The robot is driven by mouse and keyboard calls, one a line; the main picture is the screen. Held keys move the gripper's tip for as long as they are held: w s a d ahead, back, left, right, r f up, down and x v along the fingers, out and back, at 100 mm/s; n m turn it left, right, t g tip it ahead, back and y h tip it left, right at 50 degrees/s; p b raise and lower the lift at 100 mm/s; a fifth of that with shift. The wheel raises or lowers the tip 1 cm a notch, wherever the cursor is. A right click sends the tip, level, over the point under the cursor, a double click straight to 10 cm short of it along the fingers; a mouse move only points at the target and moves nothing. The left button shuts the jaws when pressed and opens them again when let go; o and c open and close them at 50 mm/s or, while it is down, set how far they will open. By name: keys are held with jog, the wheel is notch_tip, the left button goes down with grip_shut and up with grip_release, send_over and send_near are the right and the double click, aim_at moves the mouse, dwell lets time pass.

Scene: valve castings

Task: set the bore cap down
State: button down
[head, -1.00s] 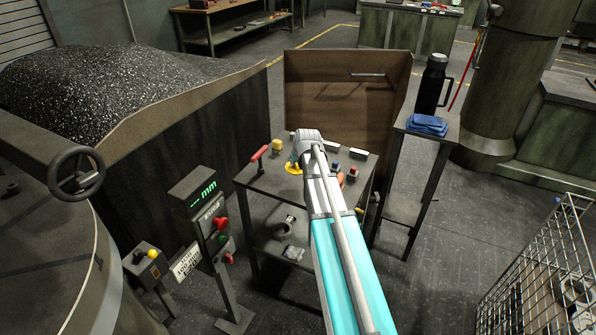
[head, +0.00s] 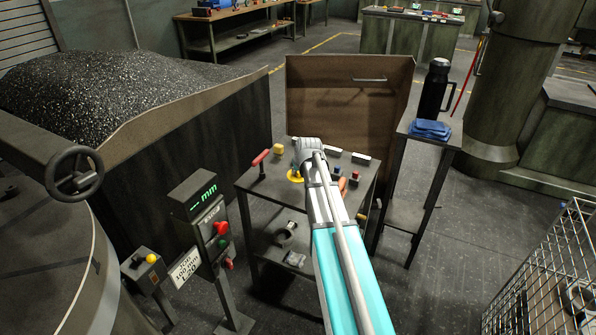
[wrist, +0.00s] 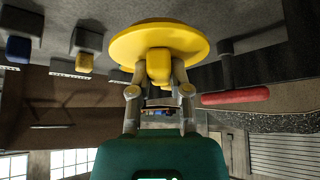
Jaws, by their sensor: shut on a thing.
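The bore cap is yellow, a round disc with a block-like grip. In the wrist view the cap (wrist: 160,38) sits at the top centre, with its grip between the two fingers of my gripper (wrist: 159,80). My gripper is shut on that grip. In the head view the cap (head: 294,177) shows as a small yellow patch over the dark work table (head: 250,182), partly hidden by my gripper (head: 297,168) and wrist. I cannot tell whether the cap touches the tabletop.
A red handle (head: 261,158) stands at the table's left edge; it also shows in the wrist view (wrist: 235,96). A yellow block (head: 278,149) and a pale block (head: 361,158) stand at the back. A brown panel (head: 345,100) rises behind. A gauge post (head: 200,200) stands left.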

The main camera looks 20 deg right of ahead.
aim_at(298, 190)
jog(key=shift+f+b, duration=2.2)
jog(key=shift+f, duration=0.3)
jog(key=shift+f, duration=0.2)
jog(key=c, duration=0.5)
grip_release()
